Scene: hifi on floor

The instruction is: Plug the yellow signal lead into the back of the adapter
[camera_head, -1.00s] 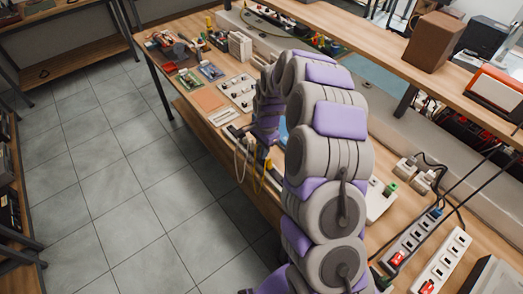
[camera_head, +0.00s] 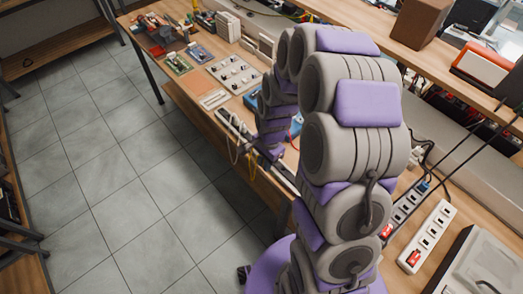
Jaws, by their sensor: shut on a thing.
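My arm arches over the workbench, and its purple-and-grey end reaches down to the front edge. My gripper (camera_head: 271,150) is small and partly hidden there, shut, with the fingertips hard to make out. The thin yellow signal lead (camera_head: 251,168) hangs in a loop over the bench's front edge, just left of my gripper. Its upper end runs up to the gripper; its plug is too small to see. A blue object (camera_head: 296,126) shows just behind the gripper, partly covered by my arm. I cannot tell whether it is the adapter, and no adapter socket is visible.
A pale lead (camera_head: 233,150) hangs beside a dark strip (camera_head: 233,124) on the bench. A panel with knobs (camera_head: 234,73) and circuit boards (camera_head: 178,63) lie farther back. White power strips (camera_head: 427,237) stand right of my arm. The tiled floor (camera_head: 125,160) is clear on the left.

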